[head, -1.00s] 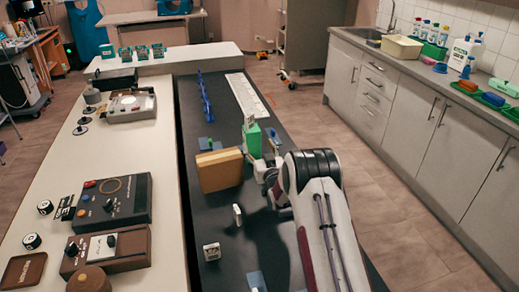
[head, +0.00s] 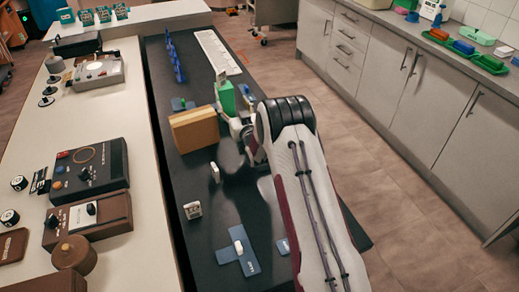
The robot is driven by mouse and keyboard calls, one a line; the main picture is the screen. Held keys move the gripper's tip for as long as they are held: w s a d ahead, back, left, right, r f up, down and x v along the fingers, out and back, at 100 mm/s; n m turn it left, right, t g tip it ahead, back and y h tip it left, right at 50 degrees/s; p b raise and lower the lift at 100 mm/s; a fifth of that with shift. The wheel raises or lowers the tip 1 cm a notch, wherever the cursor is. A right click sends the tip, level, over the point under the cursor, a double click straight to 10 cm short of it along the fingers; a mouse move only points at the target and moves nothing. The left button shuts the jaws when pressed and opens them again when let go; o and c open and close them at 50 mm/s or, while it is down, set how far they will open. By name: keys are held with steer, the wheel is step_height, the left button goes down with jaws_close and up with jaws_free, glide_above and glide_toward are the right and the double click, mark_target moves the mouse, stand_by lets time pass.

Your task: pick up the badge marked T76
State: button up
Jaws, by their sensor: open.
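Several small white upright pieces that could be badges stand on the black table top. One white piece (head: 214,172) stands left of my gripper. Another white piece (head: 193,210), with a dark marking, stands nearer the front. A third white piece (head: 238,247) is on a blue cross-shaped mat (head: 250,265). I cannot read T76 on any of them. My gripper (head: 230,156) is blurred, above the table beside the wooden block, and looks empty. It is open. My arm hides part of the table on the right.
A wooden block (head: 194,130) and a green block (head: 226,97) stand just behind my gripper. A blue rack (head: 175,57) and a white strip (head: 217,53) lie farther back. Control boxes (head: 88,168) line the white counter at left. Another blue piece (head: 283,246) lies beside my arm.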

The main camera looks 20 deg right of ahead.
steer(key=shift+r, duration=0.1)
steer(key=s+a+r+g, duration=0.1)
steer(key=s+r, duration=0.2)
steer(key=r, duration=0.3)
steer(key=s+a+r+g, duration=0.1)
steer(key=s+r+g, duration=0.1)
steer(key=r, duration=0.4)
steer(key=s+a+r+g, duration=0.1)
steer(key=s+r, duration=0.3)
steer(key=s, duration=0.3)
steer(key=s+a+r+g, duration=0.1)
steer(key=s+r+g, duration=0.1)
steer(key=s+r, duration=0.3)
steer(key=s+a+f+g, duration=0.1)
steer(key=s+a+g, duration=0.1)
steer(key=s, duration=2)
steer(key=s+a+f+g, duration=0.2)
steer(key=s+g, duration=0.2)
steer(key=s, duration=1.7)
steer(key=shift+s+a+f, duration=0.15)
steer(key=shift+s+f, duration=0.05)
steer(key=shift+s, duration=0.15)
steer(key=shift+c, duration=0.3)
